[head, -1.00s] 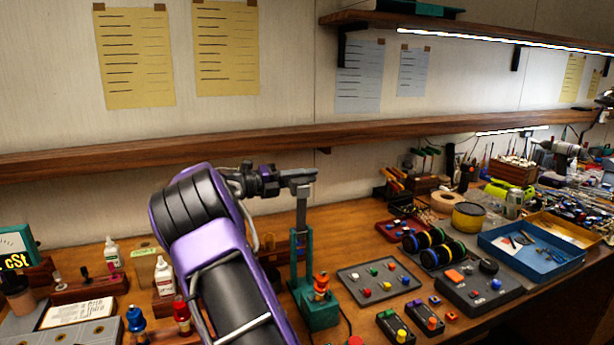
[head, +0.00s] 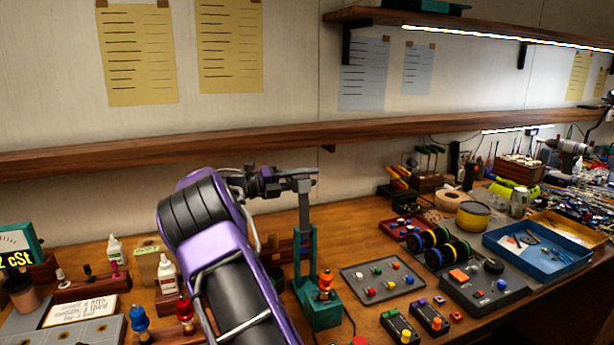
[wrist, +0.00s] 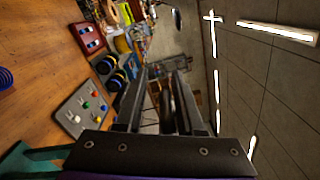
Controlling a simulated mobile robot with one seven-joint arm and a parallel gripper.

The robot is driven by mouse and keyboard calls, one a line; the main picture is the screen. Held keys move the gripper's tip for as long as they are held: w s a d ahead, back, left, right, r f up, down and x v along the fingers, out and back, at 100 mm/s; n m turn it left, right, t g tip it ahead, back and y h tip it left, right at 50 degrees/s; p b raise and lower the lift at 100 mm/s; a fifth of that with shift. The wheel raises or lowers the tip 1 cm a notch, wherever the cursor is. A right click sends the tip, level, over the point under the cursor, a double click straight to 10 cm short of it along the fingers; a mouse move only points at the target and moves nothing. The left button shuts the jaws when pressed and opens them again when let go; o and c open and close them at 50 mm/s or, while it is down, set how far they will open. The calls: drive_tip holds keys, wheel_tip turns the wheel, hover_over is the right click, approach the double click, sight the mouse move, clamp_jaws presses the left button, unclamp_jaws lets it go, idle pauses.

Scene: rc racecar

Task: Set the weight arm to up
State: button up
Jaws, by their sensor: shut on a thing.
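A teal stand (head: 320,312) with a grey upright post stands on the bench, right of my arm in the head view. A short grey bar, which looks like the weight arm (head: 302,172), lies about level across the top of the post. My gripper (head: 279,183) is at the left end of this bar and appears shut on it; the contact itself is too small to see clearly. In the wrist view, the two dark fingers of my gripper (wrist: 163,75) point away, with a dark shape between them. An orange piece (head: 325,282) sits on the stand's base.
Right of the stand lie a grey panel with coloured knobs (head: 383,278), rollers with coloured rings (head: 437,247) and a blue tray (head: 538,262). Bottles (head: 167,273) stand left of my arm. A wooden shelf edge (head: 200,148) runs along the wall behind.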

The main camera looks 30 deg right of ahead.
drive_tip(key=shift+o, duration=1.1)
drive_tip(key=shift+f, duration=0.35)
drive_tip(key=shift+o, duration=0.2)
drive_tip(key=shift+r, duration=0.3)
drive_tip(key=v, duration=1.7)
drive_tip(key=shift+a, duration=0.2)
drive_tip(key=shift+w+r, duration=0.1)
drive_tip(key=shift+r, duration=0.1)
